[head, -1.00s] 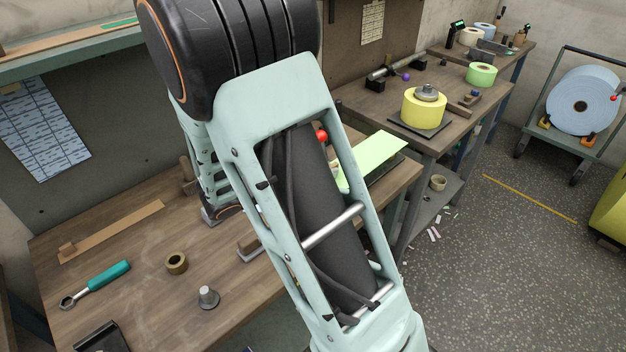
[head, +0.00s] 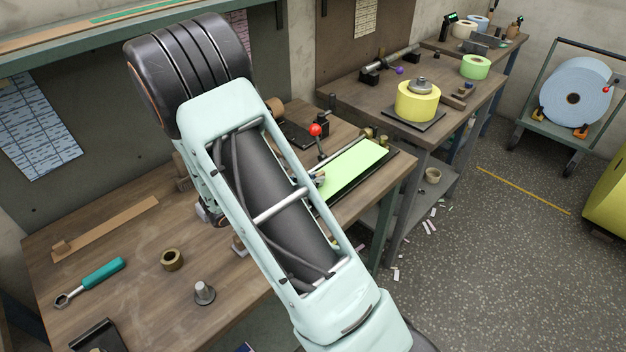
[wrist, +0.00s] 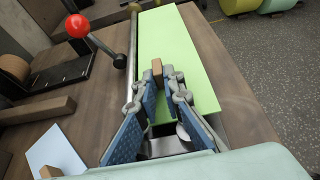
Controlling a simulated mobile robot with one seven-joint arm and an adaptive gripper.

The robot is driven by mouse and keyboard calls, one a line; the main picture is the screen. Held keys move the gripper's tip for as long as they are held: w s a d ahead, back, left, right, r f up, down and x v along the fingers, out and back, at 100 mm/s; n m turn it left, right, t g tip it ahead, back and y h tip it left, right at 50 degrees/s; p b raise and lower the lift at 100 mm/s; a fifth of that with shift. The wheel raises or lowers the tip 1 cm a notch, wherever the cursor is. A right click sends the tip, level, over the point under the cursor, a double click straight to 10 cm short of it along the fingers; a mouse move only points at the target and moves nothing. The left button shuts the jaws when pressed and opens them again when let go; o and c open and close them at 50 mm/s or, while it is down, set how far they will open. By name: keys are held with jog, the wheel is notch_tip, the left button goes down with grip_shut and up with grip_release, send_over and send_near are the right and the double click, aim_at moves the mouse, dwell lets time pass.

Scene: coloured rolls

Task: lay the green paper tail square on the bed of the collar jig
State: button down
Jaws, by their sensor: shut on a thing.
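The green paper tail (head: 355,165) lies over the dark bed of the collar jig (head: 375,180) at the table's right end. In the head view its long edge runs about parallel to the bed's dark edge. In the wrist view the tail (wrist: 180,60) stretches away from my gripper (wrist: 165,88), its left edge along a metal bar (wrist: 133,50). The blue-padded fingers are closed together over the near part of the tail, with a small wooden block (wrist: 157,72) at the fingertips. The exact grip is partly hidden.
A red-knobbed lever (head: 316,130) stands beside the jig; the knob also shows in the wrist view (wrist: 77,26). A teal-handled wrench (head: 100,275), a tape roll (head: 172,260) and a metal plug (head: 204,293) lie left. A yellow roll (head: 417,101) stands on the farther table.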

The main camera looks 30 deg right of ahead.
jog(key=shift+f+b, duration=0.55)
